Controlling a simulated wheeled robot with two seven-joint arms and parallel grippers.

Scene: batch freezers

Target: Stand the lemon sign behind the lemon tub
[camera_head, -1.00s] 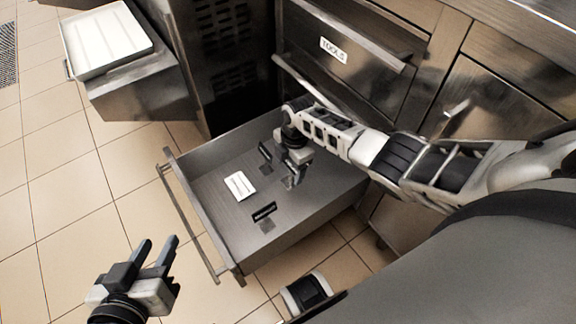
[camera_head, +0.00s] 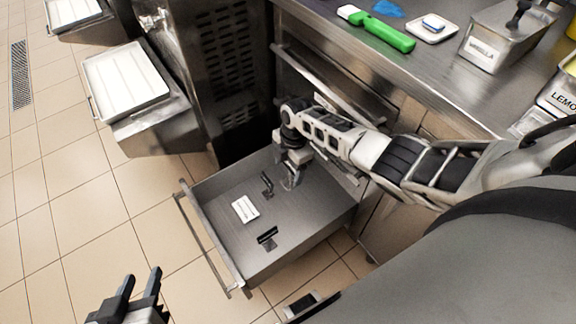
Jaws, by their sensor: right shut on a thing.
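The lemon tub (camera_head: 562,97) stands on the counter at the right edge, partly cut off, its label reading "LEMO". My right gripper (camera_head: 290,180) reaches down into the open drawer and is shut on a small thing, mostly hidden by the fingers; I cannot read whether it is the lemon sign. Two small dark sign-like pieces lie or stand in the drawer, one beside the gripper (camera_head: 267,184) and one nearer the front (camera_head: 267,236). My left gripper (camera_head: 139,284) is open and empty above the floor at the bottom left.
The open drawer (camera_head: 222,255) also holds a white ribbed piece (camera_head: 245,208). On the counter are a green-handled tool (camera_head: 380,32), a small white dish (camera_head: 432,30) and a vanilla tub (camera_head: 490,52). Freezers with white trays (camera_head: 125,80) stand at left. The tiled floor between is clear.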

